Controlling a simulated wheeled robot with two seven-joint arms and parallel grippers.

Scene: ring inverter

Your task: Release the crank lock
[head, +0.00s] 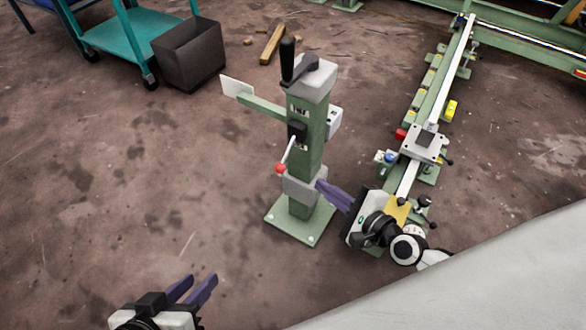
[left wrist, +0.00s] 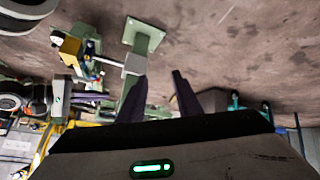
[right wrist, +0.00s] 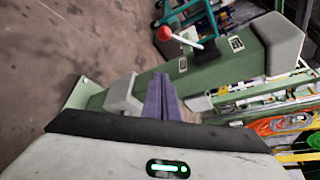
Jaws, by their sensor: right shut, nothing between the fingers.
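A green post (head: 308,150) stands on a base plate, with a crank (head: 287,62) with a black handle on its grey head. A lever with a red knob (head: 281,168) comes out of a black box on the post's side, between two small label plates. The knob also shows in the right wrist view (right wrist: 164,33), clear of the fingers. My right gripper (head: 322,188) is shut and empty beside the grey collar (head: 303,186), below the lever box; I cannot tell whether it touches. My left gripper (head: 200,283) is open and empty, low in front left of the post.
A long green rail bench (head: 436,100) with a clamp block (head: 425,146) runs along the right. A dark bin (head: 188,55) and teal cart (head: 125,28) stand at the back left. A wooden piece (head: 271,45) lies behind the post. The floor left of the post is clear.

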